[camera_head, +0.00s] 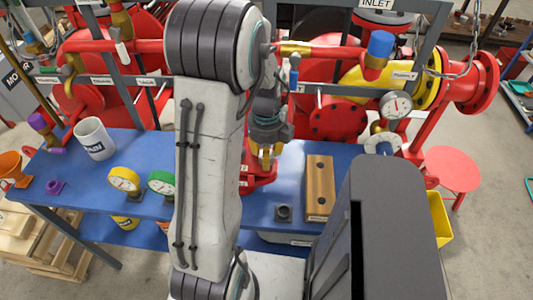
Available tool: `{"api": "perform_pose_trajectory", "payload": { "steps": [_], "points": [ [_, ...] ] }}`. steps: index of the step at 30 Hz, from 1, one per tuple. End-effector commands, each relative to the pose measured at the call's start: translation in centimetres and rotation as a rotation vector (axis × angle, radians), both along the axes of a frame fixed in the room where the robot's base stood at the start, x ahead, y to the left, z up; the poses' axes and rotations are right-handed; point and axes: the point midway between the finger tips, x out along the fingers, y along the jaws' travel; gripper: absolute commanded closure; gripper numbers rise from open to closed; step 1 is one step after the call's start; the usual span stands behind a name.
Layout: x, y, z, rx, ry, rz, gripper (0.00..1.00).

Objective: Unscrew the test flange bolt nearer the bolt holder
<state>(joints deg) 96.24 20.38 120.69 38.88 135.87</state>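A wooden block with holes along it (319,190), likely the bolt holder, lies on the blue bench (270,208) right of my arm. A red flange-like part (258,174), likely the test flange, stands on the bench left of the block, mostly hidden behind my arm and gripper. My gripper (266,156) points down over this red part, with yellowish parts at its tip. The fingers are small and partly covered, so I cannot tell whether they are open or touching a bolt. No bolt on the red part can be made out clearly.
A small dark fitting (284,213) sits beside the block. Red piping (330,54) and a grey frame rise behind.

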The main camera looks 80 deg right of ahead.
Motion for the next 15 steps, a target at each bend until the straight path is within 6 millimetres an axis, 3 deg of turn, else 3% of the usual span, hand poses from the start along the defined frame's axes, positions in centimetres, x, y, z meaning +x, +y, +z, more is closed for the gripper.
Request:
{"api": "perform_pose_trajectory", "payload": {
  "steps": [5,15],
  "points": [
    [0.01,0.06,-0.13,0.003,0.0,0.095,0.92],
    [0.02,0.14,-0.19,0.005,-0.001,0.502,0.93]
  ]
}}
